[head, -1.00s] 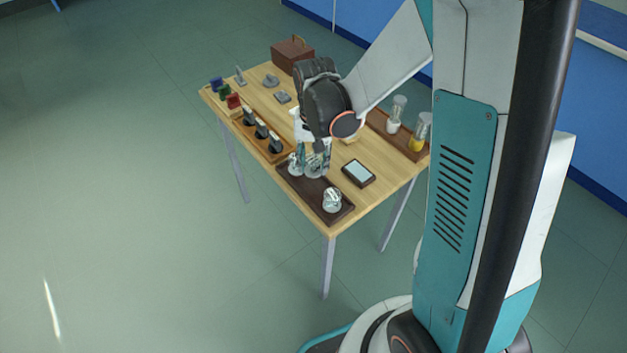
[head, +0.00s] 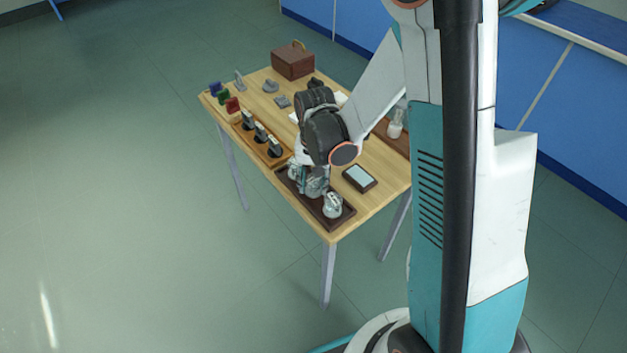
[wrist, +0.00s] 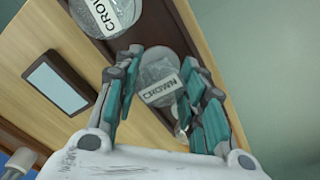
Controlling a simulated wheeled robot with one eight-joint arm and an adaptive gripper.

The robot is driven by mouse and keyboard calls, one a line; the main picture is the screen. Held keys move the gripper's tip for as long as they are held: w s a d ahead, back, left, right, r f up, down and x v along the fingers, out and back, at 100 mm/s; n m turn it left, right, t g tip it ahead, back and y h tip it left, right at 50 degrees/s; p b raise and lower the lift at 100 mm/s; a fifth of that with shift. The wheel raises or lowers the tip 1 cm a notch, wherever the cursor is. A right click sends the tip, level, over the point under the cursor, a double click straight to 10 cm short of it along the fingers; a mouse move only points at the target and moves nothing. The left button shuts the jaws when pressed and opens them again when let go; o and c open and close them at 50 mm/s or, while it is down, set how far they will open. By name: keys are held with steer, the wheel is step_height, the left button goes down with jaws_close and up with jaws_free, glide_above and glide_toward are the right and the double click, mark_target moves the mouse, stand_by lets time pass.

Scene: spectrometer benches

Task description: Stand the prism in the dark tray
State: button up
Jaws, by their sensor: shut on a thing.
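The dark tray (head: 351,211) lies along the near edge of the wooden table and also shows in the wrist view (wrist: 178,30). My gripper (head: 314,190) is low over its middle; the wrist view shows the fingers (wrist: 160,97) on both sides of a clear, round-looking labelled glass piece (wrist: 155,75). The fingers are shut on it, though their contact is partly hidden. I cannot tell its full shape, its label, or whether it touches the tray floor. A second clear piece (head: 332,206), labelled "CROWN" in the wrist view (wrist: 103,14), stands at the tray's near end.
A small dark box with a pale screen (head: 360,178) lies right of the tray. A wooden rack with dark-based pieces (head: 262,143) sits left. A brown tray with a jar (head: 395,128) is at the right. A brown box (head: 293,61) stands at the back.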

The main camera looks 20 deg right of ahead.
steer(key=o, duration=1.1)
step_height(320, 180, up, 12)
steer(key=r+p, duration=0.1)
steer(key=p, duration=0.4)
steer(key=shift+s+r+n+t, duration=0.9)
steer(key=shift+s+r+t, duration=0.25)
steer(key=shift+s+r, duration=1.35)
steer(key=shift+s+r+n+t, duration=0.9)
steer(key=shift+s+r+t, duration=0.3)
steer(key=shift+s+r, duration=1.25)
steer(key=shift+s+r+n+t, duration=0.9)
steer(key=shift+s+r+t, duration=0.25)
steer(key=shift+s+r, duration=1.3)
steer(key=shift+s+f, duration=0.1)
